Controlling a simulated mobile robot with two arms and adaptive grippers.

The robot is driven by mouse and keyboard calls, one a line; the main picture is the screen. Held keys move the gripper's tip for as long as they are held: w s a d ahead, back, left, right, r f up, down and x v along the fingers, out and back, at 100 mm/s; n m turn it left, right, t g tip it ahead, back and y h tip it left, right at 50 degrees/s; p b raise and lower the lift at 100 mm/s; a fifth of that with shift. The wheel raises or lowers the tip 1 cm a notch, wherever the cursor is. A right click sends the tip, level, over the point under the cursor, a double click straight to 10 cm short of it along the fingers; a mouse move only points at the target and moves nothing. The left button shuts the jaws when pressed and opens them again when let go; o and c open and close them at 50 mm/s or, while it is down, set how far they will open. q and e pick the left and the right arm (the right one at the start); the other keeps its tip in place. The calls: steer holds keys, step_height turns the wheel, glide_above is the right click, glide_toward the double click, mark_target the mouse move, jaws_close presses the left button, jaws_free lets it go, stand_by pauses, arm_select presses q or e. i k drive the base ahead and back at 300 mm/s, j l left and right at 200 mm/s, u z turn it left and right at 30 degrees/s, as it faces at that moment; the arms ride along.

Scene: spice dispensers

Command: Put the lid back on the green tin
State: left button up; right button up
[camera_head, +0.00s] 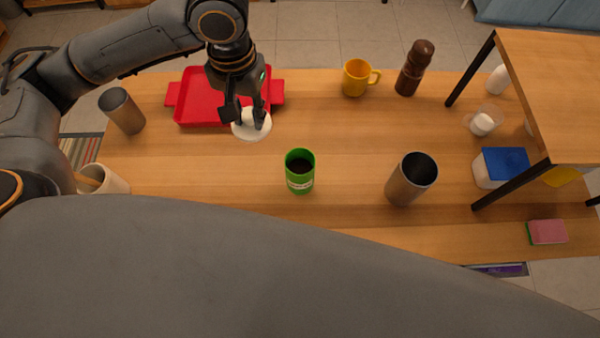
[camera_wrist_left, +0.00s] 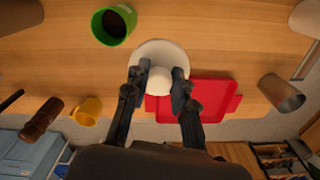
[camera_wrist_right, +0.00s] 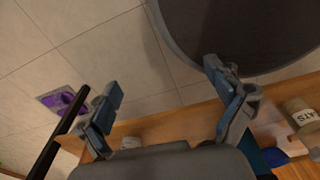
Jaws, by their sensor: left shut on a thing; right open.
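The green tin (camera_head: 300,171) stands upright and open on the wooden table, with a dark inside. It also shows in the left wrist view (camera_wrist_left: 113,24). The white lid (camera_head: 251,130) is a round disc with a knob, left of and behind the tin. My left gripper (camera_head: 251,117) is shut on the lid's knob, and the left wrist view shows the fingers (camera_wrist_left: 159,84) on both sides of it. I cannot tell the lid's exact height above the table. My right gripper (camera_wrist_right: 165,98) is open and empty near the table edge; it is not in the head view.
A red tray (camera_head: 197,118) lies beside and behind the lid. A metal cup (camera_head: 411,180) stands right of the tin, another (camera_head: 122,111) at far left. A yellow mug (camera_head: 356,78) and brown mill (camera_head: 414,68) stand at the back. A raised shelf (camera_head: 560,90) is at right.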

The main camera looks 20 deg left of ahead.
mark_target(299, 162)
steer(key=k+l+u, duration=0.2)
steer(key=l+u, duration=0.2)
steer(key=k+l+u, duration=0.35)
steer(key=l, duration=0.2)
steer(key=k+l+u, duration=0.4)
steer(key=i, duration=0.1)
